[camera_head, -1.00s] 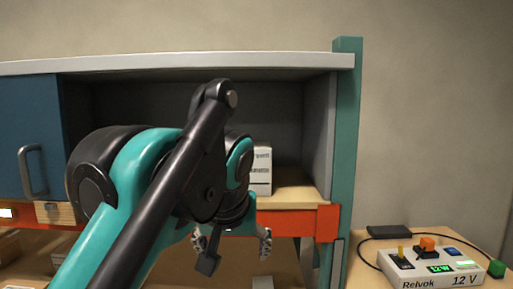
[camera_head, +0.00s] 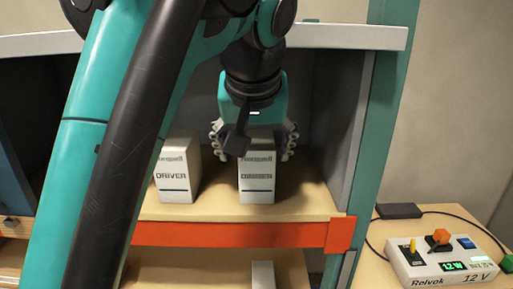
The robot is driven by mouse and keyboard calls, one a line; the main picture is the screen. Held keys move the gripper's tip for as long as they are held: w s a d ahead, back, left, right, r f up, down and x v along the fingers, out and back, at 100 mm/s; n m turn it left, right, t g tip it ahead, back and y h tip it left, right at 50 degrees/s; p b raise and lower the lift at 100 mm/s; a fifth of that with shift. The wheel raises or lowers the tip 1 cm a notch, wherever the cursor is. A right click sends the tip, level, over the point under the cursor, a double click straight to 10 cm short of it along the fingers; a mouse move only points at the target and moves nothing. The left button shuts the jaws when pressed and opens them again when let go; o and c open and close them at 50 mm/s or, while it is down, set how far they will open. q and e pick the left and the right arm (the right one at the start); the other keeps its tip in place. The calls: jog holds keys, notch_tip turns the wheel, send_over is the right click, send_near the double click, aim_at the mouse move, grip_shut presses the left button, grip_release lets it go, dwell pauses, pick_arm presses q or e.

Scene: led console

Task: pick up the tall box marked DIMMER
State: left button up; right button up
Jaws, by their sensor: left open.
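The tall white box marked DIMMER (camera_head: 257,182) stands upright on the wooden shelf, its lettering small but readable. My left gripper (camera_head: 253,148) is open above and around the box's top, with one finger on each side. I cannot tell whether the fingers touch it. The gripper's dark front part hides some of the box's top edge. A similar white box marked DRIVER (camera_head: 178,178) stands to its left, partly behind my left arm. My right gripper is not in view.
The shelf (camera_head: 305,205) has an orange front rail (camera_head: 235,234) and a grey side wall (camera_head: 360,115) to the right. A white top board (camera_head: 345,36) overhangs it. Another white box (camera_head: 263,275) shows below. A console (camera_head: 440,264) sits on the table at right.

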pick_arm(q)
jog(key=shift+s+r, duration=0.1)
jog(key=shift+s, duration=0.15)
jog(key=shift+w+f, duration=0.1)
jog(key=shift+f, duration=0.2)
jog(key=shift+d+x, duration=0.15)
jog(key=shift+x, duration=1.6)
jog(key=shift+d+x, duration=0.1)
jog(key=shift+x, duration=1.65)
jog(key=shift+r, duration=0.1)
jog(key=c, duration=1.2)
